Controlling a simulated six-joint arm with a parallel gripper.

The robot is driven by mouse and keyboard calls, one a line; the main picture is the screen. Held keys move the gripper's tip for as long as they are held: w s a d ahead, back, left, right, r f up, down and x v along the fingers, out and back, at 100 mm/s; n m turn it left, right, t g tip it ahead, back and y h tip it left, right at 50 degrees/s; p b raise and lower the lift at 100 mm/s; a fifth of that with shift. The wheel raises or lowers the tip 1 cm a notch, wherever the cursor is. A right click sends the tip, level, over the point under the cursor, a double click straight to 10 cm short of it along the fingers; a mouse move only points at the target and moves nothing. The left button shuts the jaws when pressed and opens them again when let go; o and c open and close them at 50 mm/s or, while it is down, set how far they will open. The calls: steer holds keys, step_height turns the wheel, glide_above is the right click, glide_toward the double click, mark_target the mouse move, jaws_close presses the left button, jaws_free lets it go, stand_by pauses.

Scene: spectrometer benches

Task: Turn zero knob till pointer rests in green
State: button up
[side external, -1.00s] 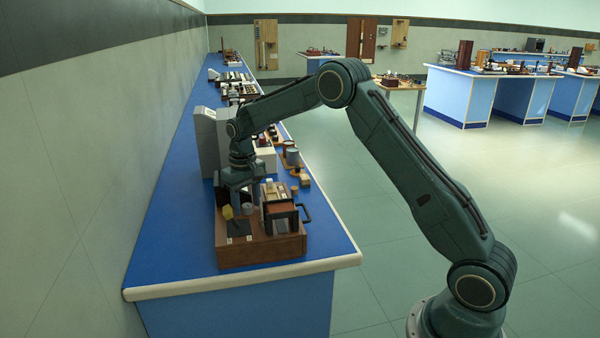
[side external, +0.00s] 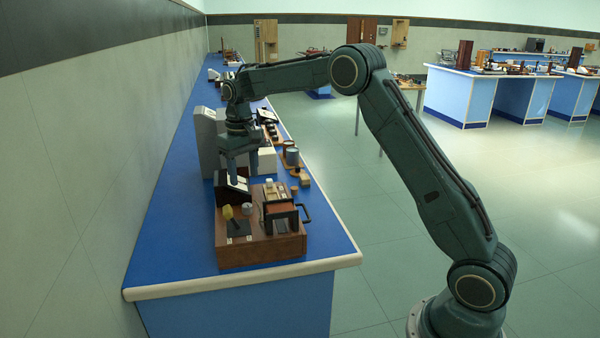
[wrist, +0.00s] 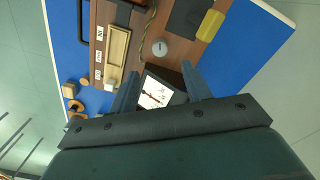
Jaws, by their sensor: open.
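The zero knob (side external: 247,208) is a small pale grey round cap on the wooden instrument box (side external: 262,250). In the wrist view the knob (wrist: 160,48) shows a dark line on its top. The meter (side external: 232,187) has a black case and stands at the box's back. Its white face (wrist: 154,92) shows a reddish mark in the wrist view; I cannot make out the pointer's place against a green zone. My gripper (side external: 244,176) is open and empty above the meter. In the wrist view its fingers (wrist: 161,70) stand apart, with the knob beyond them, clear of both.
A yellow handle (side external: 227,212) stands left of the knob; it also shows in the wrist view (wrist: 210,25). A brown and black unit with a handle (side external: 280,213) is to the right. A tall grey case (side external: 208,140) stands behind. The blue bench front left is clear.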

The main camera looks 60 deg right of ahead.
steer(key=shift+r, duration=2.5)
steer(key=shift+r, duration=0.1)
steer(key=s+a+r+t, duration=0.1)
steer(key=s+a+r, duration=0.15)
steer(key=s, duration=0.35)
steer(key=s+a+r+n+t, duration=0.1)
steer(key=s+a+r, duration=0.1)
steer(key=s+r, duration=0.3)
steer(key=s+a+r+t, duration=0.1)
steer(key=s+a+r, duration=0.15)
steer(key=s, duration=0.45)
steer(key=s+a+f+t, duration=0.1)
steer(key=s+f, duration=0.2)
steer(key=s, duration=0.6)
steer(key=s+a+f+n+t, duration=0.1)
steer(key=s+f, duration=0.2)
steer(key=s, duration=0.7)
steer(key=shift+a+t, duration=0.2)
steer(key=shift+t, duration=0.1)
